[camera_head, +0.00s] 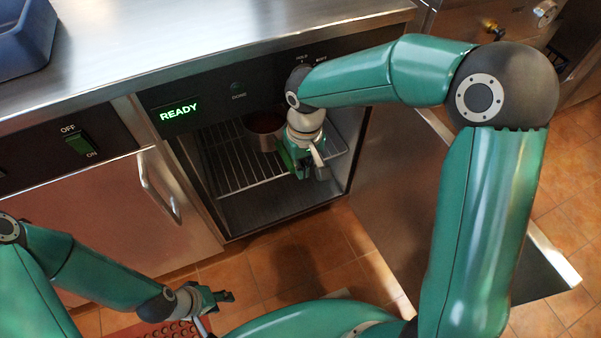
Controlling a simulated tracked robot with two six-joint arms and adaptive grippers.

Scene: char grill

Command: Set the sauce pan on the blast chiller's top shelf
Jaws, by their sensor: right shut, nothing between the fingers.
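The sauce pan (263,128), a brown metal pot, stands inside the open blast chiller (178,113), at the back of its wire top shelf (226,172). The chiller's panel shows a green READY. My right arm reaches into the chiller, and my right gripper (303,168) is just in front and to the right of the pan. It is shut and empty. The wrist hides the pan's right side, and I cannot see its handle. My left gripper (222,298) is low over the floor at the lower left, away from the pan; its finger opening is unclear.
The chiller door (395,185) stands open on the right. A steel counter (180,40) runs above, with a blue bin (25,40) at its left end. A closed cabinet (120,205) with an OFF/ON switch is on the left. A red perforated mat (165,329) lies at the bottom.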

